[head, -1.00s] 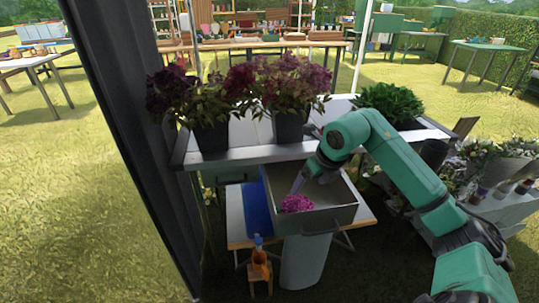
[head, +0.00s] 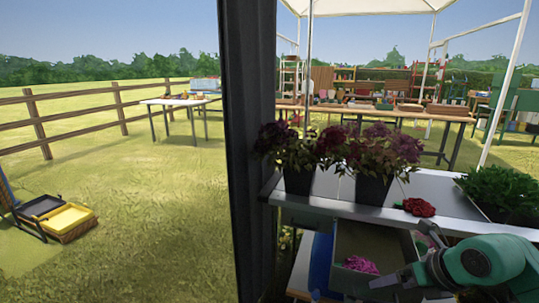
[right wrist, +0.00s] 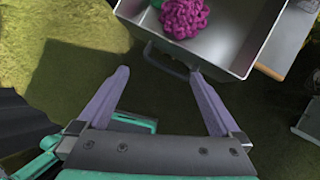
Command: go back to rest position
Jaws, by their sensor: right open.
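My right gripper (right wrist: 158,75) is open and empty in the right wrist view, its two purple fingers spread in front of a metal drawer (right wrist: 262,30) and its handle. A pink flower (right wrist: 185,17) lies in the drawer, beyond the fingertips. In the head view the right gripper (head: 395,282) is at the lower right, low beside the drawer (head: 375,240) that holds the pink flower (head: 361,264). My green right arm hides part of that area. My left gripper is in neither view.
Two potted dark-red plants (head: 298,160) (head: 374,160) stand on the metal table (head: 325,206), with a red flower (head: 419,207) and a leafy green plant (head: 503,190). A dark post (head: 247,150) rises left of the table. Open grass lies further left.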

